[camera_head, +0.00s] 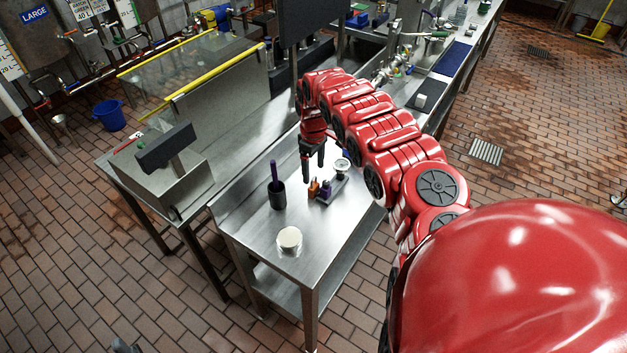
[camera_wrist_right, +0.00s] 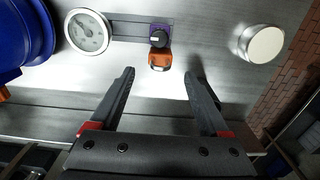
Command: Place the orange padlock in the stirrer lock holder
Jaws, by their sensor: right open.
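The orange padlock (camera_head: 313,188) is on the steel table, beside a purple padlock (camera_head: 327,187) at the near end of a dark bar. The right wrist view shows the orange padlock (camera_wrist_right: 159,61) just beyond and between the fingertips, in front of the purple one (camera_wrist_right: 158,38). My right gripper (camera_head: 313,163) points down above the table, close to the orange padlock. Its fingers (camera_wrist_right: 160,78) are apart with nothing between them. I cannot pick out the stirrer lock holder for certain. My left gripper is not clearly seen.
A round gauge (camera_head: 342,165) sits at the bar's far end. A dark cup (camera_head: 278,195) with a purple stick stands left of the padlocks. A white-topped round container (camera_head: 289,238) is nearer the front. Bare steel (camera_head: 255,215) lies around them. A blue object (camera_wrist_right: 20,40) is at the wrist view's left.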

